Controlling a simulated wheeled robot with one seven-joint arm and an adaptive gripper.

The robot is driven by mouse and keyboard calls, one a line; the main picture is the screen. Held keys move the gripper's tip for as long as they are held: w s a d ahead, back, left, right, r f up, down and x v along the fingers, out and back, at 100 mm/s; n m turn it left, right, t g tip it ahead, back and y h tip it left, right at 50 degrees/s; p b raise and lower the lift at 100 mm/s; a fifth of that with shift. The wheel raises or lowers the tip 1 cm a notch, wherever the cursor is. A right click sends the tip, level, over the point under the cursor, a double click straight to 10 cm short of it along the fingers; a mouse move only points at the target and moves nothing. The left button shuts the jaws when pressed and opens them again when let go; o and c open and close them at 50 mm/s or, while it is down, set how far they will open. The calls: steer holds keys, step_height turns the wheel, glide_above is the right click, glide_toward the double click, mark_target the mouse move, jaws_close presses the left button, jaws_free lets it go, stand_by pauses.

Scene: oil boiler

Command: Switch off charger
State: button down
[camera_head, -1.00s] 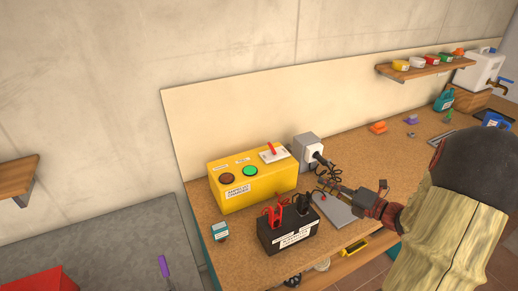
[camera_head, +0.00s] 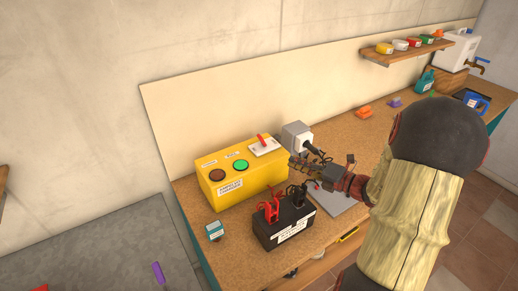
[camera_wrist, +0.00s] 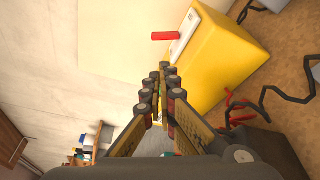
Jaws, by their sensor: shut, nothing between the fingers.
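The yellow charger box (camera_head: 240,176) stands on the workbench against the backboard. My gripper (camera_head: 294,161) is shut and empty, just right of the box in the head view. Its fingers (camera_wrist: 165,85) point toward the box; contact cannot be told.
A black battery (camera_head: 284,221) with red and black clamps stands in front of the box. A grey socket box (camera_head: 297,136) with a plug and black cable is behind my gripper. A small teal-labelled block (camera_head: 214,230) sits at the left bench edge.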

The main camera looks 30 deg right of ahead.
mark_target(259, 153)
steer(key=b+x, duration=0.4)
steer(key=x, duration=1.2)
steer(key=shift+w+a+f, duration=0.1)
steer(key=shift+w, duration=0.2)
